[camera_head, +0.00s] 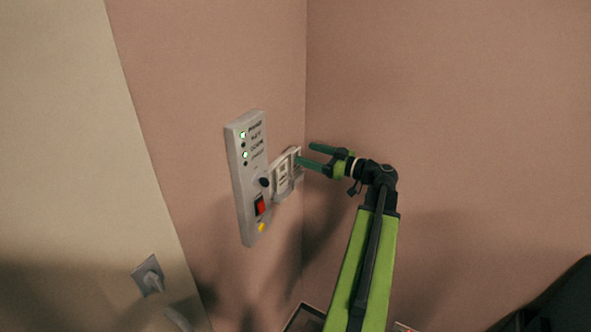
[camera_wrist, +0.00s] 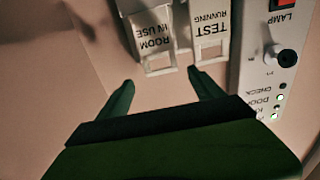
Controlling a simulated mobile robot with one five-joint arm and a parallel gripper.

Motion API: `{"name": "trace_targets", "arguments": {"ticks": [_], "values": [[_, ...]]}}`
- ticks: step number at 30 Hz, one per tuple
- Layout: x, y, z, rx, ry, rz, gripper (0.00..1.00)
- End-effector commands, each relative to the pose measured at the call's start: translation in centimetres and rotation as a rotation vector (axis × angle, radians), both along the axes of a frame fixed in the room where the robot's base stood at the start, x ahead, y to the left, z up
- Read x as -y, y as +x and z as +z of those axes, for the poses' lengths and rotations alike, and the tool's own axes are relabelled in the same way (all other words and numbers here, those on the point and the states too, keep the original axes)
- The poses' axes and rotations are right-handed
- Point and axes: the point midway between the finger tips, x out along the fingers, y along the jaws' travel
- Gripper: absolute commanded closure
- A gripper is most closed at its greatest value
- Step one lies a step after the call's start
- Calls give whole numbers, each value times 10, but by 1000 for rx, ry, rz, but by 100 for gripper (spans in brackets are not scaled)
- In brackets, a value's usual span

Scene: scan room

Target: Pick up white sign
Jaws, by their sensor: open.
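Two small white signs hang side by side on the wall next to a grey panel. The sign reading "TEST RUNNING" (camera_wrist: 211,45) is nearer the panel; it also shows in the head view (camera_head: 282,180). The sign reading "ROOM IN USE" (camera_wrist: 152,42) is farther from the panel. Both appear upside down in the wrist view, with open loop-like ends toward my gripper. My gripper (camera_wrist: 161,77) is open and empty; its fingertips lie either side of the "ROOM IN USE" sign's looped end. In the head view my gripper (camera_head: 306,154) partly covers that sign; contact cannot be told.
The grey panel (camera_head: 244,170) has green lights, a black knob (camera_head: 265,182), a red switch (camera_head: 260,205) and a yellow part. A wall corner stands just behind the signs. A wall socket (camera_head: 149,276) sits lower left.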

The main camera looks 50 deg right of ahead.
Motion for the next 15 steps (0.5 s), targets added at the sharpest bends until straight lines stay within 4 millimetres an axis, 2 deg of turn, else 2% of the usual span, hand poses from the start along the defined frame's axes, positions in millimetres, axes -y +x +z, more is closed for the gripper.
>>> {"name": "trace_targets", "arguments": {"ticks": [4, 9, 15], "values": [[-5, 13, 0, 0, 0, 2, 24], [-14, 43, -1, 0, 0, 3, 24], [-15, 49, -1, 0, 0, 0, 24]]}}
